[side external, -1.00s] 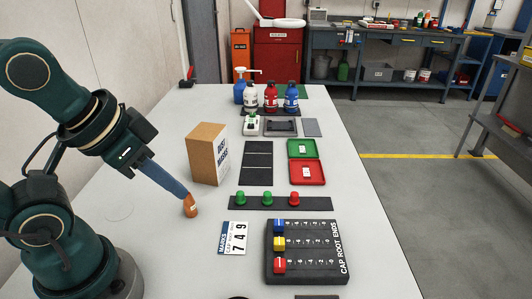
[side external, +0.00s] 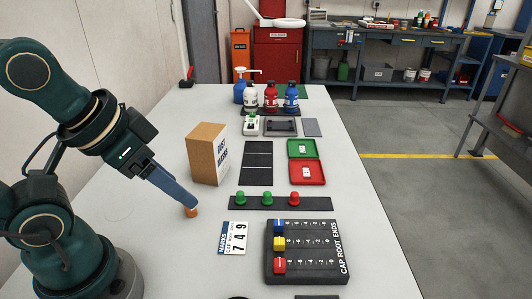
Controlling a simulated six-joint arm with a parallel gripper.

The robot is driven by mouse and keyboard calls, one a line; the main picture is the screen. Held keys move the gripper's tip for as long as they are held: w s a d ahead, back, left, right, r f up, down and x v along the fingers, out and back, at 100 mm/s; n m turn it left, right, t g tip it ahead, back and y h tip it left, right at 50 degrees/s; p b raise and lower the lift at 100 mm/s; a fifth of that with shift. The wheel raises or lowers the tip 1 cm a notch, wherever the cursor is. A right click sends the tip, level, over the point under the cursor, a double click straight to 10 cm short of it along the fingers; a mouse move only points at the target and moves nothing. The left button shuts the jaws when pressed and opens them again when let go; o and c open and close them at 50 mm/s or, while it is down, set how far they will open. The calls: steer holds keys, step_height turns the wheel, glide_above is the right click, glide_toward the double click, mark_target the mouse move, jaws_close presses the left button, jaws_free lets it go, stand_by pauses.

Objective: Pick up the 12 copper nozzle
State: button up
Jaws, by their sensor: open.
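A copper nozzle (side external: 191,212) stands on the white table, left of the marks card. Only its lower part shows; my gripper hides its top, and I cannot read any number on it. My gripper (side external: 190,202) has long blue-grey fingers that slant down to the right, with their tips at the nozzle. The fingers are open and seem to be around or just in front of the nozzle; I cannot tell which.
A cardboard dust masks box (side external: 203,155) stands just behind my gripper. A marks card (side external: 233,238) and a black slider board (side external: 306,272) lie to the right. A dark strip (side external: 317,203) bears green and red knobs. The table's left front is clear.

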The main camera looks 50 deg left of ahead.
steer(key=w+a+f+m+g, duration=0.1)
steer(key=w+a+f, duration=0.1)
steer(key=a+f, duration=0.1)
steer(key=w+a+f+m+g, duration=0.2)
steer(key=a+f, duration=0.1)
steer(key=w+a+f+m+g, duration=0.1)
steer(key=w+a+f+g, duration=0.1)
steer(key=a+f, duration=0.1)
steer(key=shift+w+a+f+m, duration=0.25)
steer(key=shift+w+a+m, duration=0.05)
steer(key=shift+a, duration=0.2)
steer(key=shift+s+a+f+g, duration=0.2)
steer(key=shift+s+f+g, duration=0.1)
steer(key=shift+f, duration=2.6)
jaws_close()
